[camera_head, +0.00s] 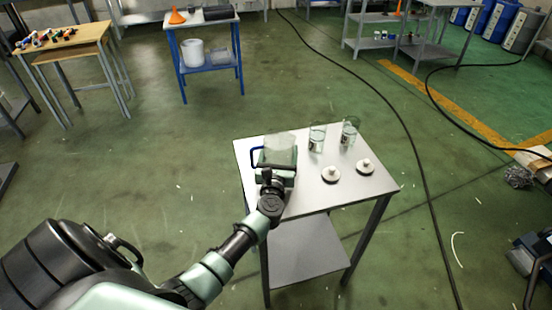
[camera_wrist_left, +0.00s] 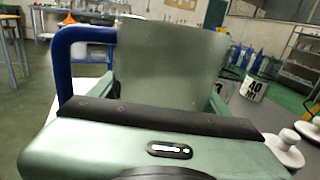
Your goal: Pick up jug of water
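The jug (camera_head: 281,143) is a clear, greenish vessel with a blue handle (camera_head: 254,158) on its left side. It is upright at the left part of a small grey table (camera_head: 315,201). In the left wrist view the jug's wall (camera_wrist_left: 172,65) fills the middle, with the thick blue handle (camera_wrist_left: 64,62) on the left. My left gripper (camera_head: 277,160) is at the jug's near side, its green fingers parted on either side of the jug. I cannot tell whether they press on it. The jug's base is hidden behind my gripper. My right gripper is not in view.
Two clear beakers (camera_head: 317,139) (camera_head: 349,132) stand right of the jug, and two white knobbed discs (camera_head: 331,174) (camera_head: 365,167) lie nearer. Open green floor surrounds the table. A black cable (camera_head: 408,130) runs along the floor to the right.

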